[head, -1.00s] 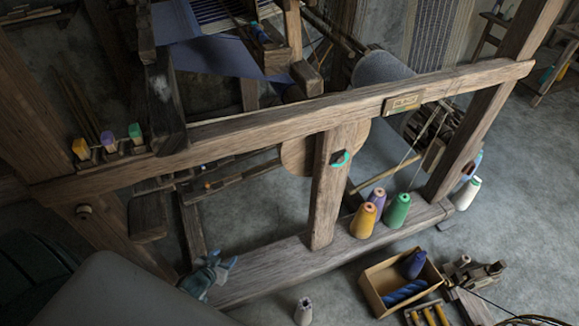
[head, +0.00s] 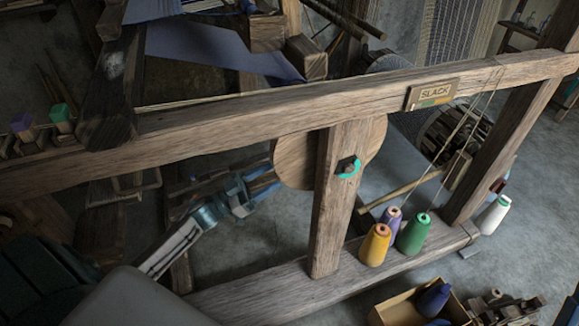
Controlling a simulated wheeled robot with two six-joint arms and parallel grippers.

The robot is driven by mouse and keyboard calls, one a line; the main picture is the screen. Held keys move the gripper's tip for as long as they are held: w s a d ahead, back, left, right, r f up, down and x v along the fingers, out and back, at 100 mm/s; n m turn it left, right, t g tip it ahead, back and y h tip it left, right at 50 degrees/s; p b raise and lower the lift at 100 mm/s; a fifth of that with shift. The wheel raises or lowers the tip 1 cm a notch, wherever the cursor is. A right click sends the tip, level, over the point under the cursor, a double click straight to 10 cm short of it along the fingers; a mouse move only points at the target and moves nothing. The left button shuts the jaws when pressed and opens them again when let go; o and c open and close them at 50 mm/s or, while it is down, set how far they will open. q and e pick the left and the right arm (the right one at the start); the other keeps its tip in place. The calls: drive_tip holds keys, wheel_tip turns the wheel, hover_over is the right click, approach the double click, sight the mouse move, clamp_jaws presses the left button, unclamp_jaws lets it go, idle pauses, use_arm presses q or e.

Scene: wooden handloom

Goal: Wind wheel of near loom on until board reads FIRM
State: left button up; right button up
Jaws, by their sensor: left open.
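The near loom's frame carries a small board (head: 432,94) on its top rail, and it reads SLACK. The wheel (head: 294,158) is a pale round wooden disc behind the middle post (head: 336,225), which hides part of it. A teal ring around a dark hub (head: 348,167) shows on the post. My left gripper (head: 274,180) is open and empty, with its blue-grey fingers pointing right, close to the wheel's lower left edge. I cannot tell whether it touches the wheel. My right gripper is not in view.
Yellow (head: 375,246), purple (head: 390,219) and green (head: 414,235) thread cones stand on the lower beam (head: 270,294), right of the post. A white cone (head: 492,215) is farther right. An open box (head: 388,312) with blue yarn is on the floor. The top rail (head: 240,120) crosses above my arm.

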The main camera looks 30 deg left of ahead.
sight(289, 166)
use_arm(q)
drive_tip(key=x, duration=0.6)
drive_tip(key=shift+w+d+r, duration=0.1)
drive_tip(key=shift+w+d, duration=0.1)
drive_tip(key=shift+w, duration=0.1)
